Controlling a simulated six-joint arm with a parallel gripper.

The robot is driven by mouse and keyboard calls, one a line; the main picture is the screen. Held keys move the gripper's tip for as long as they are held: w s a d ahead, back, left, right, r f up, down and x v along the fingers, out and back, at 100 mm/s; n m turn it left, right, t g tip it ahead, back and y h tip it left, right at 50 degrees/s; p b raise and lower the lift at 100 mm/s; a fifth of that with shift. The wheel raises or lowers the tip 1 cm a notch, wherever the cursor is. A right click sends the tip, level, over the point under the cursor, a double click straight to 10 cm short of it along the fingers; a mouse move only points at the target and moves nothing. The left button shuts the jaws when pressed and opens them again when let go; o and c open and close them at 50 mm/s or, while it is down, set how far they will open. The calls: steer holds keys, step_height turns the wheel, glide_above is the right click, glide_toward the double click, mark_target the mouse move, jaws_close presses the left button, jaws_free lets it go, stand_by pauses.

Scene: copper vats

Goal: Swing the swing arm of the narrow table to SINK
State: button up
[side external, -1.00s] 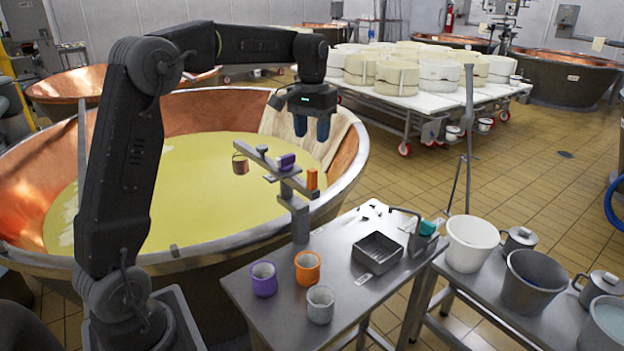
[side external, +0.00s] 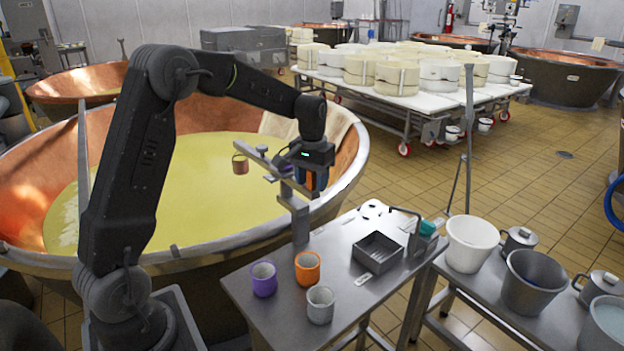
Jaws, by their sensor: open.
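The narrow table (side external: 345,298) stands in front of the large copper vat. A grey post (side external: 300,222) at its back left corner carries the grey swing arm (side external: 258,160), which points left over the vat. A small copper bucket (side external: 240,164) hangs from its end. A dark square basin (side external: 378,252) lies on the table's right side.
Purple (side external: 263,280), orange (side external: 307,268) and grey (side external: 320,305) cups stand at the table's front left. A thin tap (side external: 405,212) rises behind the basin. A side table at right holds a white bucket (side external: 470,243) and pots. The vat rim (side external: 345,190) is close to my gripper.

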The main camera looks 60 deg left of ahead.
jaws_close()
stand_by(0.3)
stand_by(0.3)
steer(key=s+a+m, duration=0.6)
steer(key=s+m, duration=0.5)
steer(key=m, duration=0.3)
steer(key=w+a+m, duration=0.3)
steer(key=a+m, duration=1)
steer(key=m, duration=0.2)
steer(key=shift+w+a+m, duration=0.2)
steer(key=shift+a+m, duration=0.1)
steer(key=shift+a, duration=0.1)
